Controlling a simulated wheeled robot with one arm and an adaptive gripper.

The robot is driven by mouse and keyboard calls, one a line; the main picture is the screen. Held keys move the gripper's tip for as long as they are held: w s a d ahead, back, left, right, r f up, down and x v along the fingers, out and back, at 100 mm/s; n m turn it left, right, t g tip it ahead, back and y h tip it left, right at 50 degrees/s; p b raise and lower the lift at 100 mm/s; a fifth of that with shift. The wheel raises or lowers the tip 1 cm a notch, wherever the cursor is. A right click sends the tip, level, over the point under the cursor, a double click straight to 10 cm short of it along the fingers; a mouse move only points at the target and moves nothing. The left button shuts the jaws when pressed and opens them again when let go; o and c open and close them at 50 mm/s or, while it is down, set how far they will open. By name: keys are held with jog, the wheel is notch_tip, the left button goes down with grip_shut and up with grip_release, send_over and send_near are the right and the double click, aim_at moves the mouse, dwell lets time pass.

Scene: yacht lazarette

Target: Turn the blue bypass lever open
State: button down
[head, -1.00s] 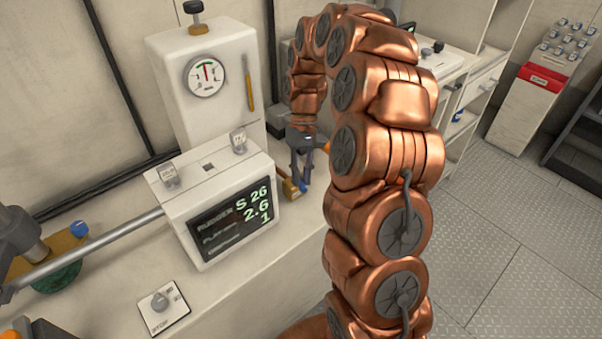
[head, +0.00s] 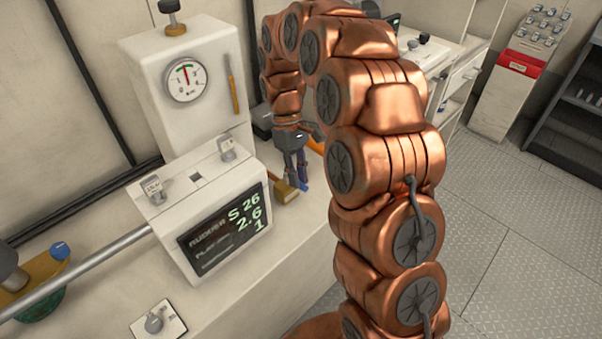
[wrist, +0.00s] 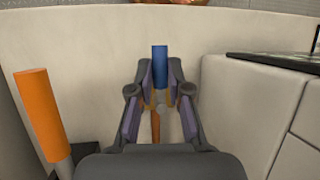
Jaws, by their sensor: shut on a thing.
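The blue bypass lever (wrist: 160,66) stands between the two fingers of my gripper (wrist: 160,88) in the wrist view, with its blue end showing past the fingertips. My gripper is shut on it. In the head view my gripper (head: 294,176) points down at the brass valve body (head: 284,193) on the bench, right of the display box. Only a small blue part of the lever shows there; the fingers hide the rest. How far the lever is turned cannot be told.
An orange handle (wrist: 38,115) stands left of my gripper in the wrist view. The display box (head: 205,210) and a white gauge housing (head: 185,90) stand close on the left in the head view. A knob plate (head: 158,319) lies at the front. Patterned floor (head: 500,220) is clear at right.

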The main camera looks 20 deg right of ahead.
jog(key=c, duration=1.1)
grip_release()
jog(key=shift+w+r, duration=0.1)
jog(key=v, duration=0.7)
jog(key=shift+r, duration=0.15)
jog(key=shift+r, duration=0.1)
